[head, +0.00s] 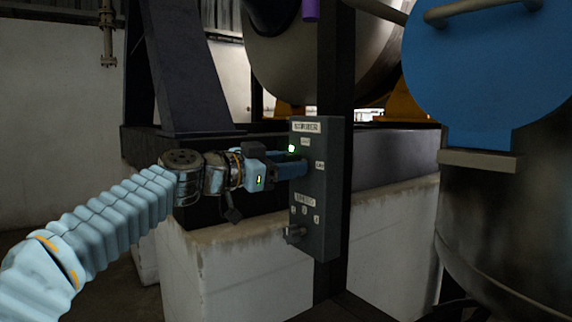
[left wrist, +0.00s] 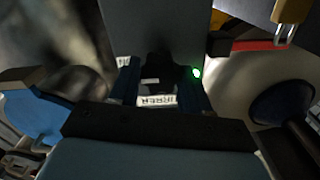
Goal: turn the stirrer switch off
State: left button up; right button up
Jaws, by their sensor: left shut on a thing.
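The grey control box (head: 322,225) labelled STIRRER is fixed to a dark upright post. A green lamp (head: 291,148) glows near its top left, and it also shows in the left wrist view (left wrist: 196,72). My left gripper (head: 292,168) reaches in from the left, its blue fingers at the upper part of the box face. In the left wrist view the fingers stand either side of a dark stirrer switch (left wrist: 160,75) and are shut on it. The fingers hide most of the switch in the head view, so its exact setting cannot be read. My right gripper is out of sight.
A second knob (head: 294,234) sticks out low on the box, under small labels. A white plinth (head: 240,275) stands behind and below. A dark tank with a blue disc (head: 485,70) stands close on the right. A large metal vessel (head: 285,65) is above.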

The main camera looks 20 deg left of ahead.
pick_arm(q)
jog(key=n, duration=1.7)
jog(key=shift+a+n, duration=0.15)
jog(key=shift+n, duration=0.25)
dwell(0.6)
jog(key=o, duration=1.1)
jog(key=shift+w, duration=0.1)
jog(key=shift+c, duration=0.2)
jog(key=shift+f, duration=0.1)
